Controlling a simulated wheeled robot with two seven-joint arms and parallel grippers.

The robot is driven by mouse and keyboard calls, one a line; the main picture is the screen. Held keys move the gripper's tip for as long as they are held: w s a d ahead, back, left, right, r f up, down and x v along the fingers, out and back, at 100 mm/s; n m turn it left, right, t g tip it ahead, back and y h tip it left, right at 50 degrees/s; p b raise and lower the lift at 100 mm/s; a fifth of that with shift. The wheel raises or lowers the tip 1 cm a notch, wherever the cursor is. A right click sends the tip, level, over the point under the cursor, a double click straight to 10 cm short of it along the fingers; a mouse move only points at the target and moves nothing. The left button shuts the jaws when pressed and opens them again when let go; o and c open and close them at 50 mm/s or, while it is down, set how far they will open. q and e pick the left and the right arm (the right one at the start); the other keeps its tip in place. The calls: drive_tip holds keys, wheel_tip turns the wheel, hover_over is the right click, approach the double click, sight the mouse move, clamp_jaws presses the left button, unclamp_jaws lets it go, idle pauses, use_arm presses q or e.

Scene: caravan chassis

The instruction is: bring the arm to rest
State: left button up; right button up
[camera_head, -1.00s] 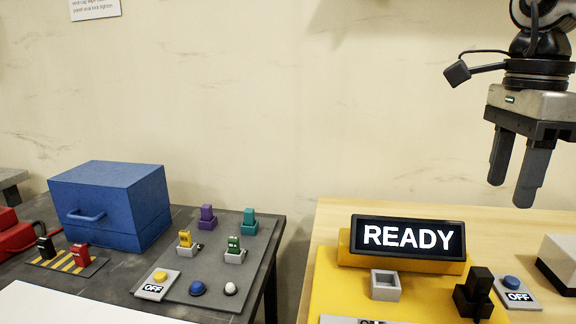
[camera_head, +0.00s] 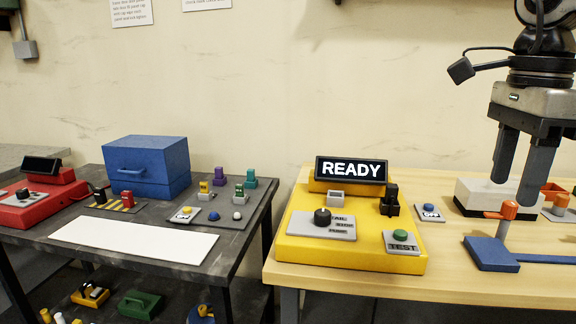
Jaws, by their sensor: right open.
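My right gripper (camera_head: 522,185) hangs at the right side of the head view, fingers pointing down and apart, with nothing between them. It is above the right part of the wooden table (camera_head: 420,277), in front of a white box (camera_head: 487,196) that it partly covers. One finger overlaps an orange-topped post in the picture; I cannot tell whether they touch. My left gripper is not in view.
A yellow console (camera_head: 350,256) with a READY display (camera_head: 351,170) stands on the wooden table. A blue base with a lever (camera_head: 491,254) lies below the gripper. A dark table (camera_head: 186,251) at left carries a blue box (camera_head: 147,166). A gap separates the tables.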

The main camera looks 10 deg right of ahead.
drive_tip(key=w+a+f+m+t+y+p, duration=0.15)
drive_tip(key=f+m+t+y, duration=0.45)
drive_tip(key=f+m, duration=0.8)
drive_tip(key=a+f+m+t+y, duration=0.2)
drive_tip(key=f+m+t+y, duration=0.2)
drive_tip(key=f+m+t, duration=0.7)
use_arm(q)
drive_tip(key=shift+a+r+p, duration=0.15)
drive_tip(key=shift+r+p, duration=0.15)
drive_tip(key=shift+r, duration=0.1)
use_arm(e)
drive_tip(key=s+a+f+m+g+h, duration=0.3)
drive_tip(key=s+a+f+m, duration=0.2)
drive_tip(key=m, duration=0.6)
drive_tip(key=s+a+f+m+g+h, duration=0.3)
drive_tip(key=s+a+f+m, duration=0.2)
drive_tip(key=a+f+m, duration=0.5)
wheel_tip(320, 180, down, 2)
drive_tip(key=m, duration=0.2)
drive_tip(key=shift+s+a+f+m+h, duration=0.15)
drive_tip(key=shift+s+a+m+h, duration=0.05)
drive_tip(key=shift+m+h, duration=0.1)
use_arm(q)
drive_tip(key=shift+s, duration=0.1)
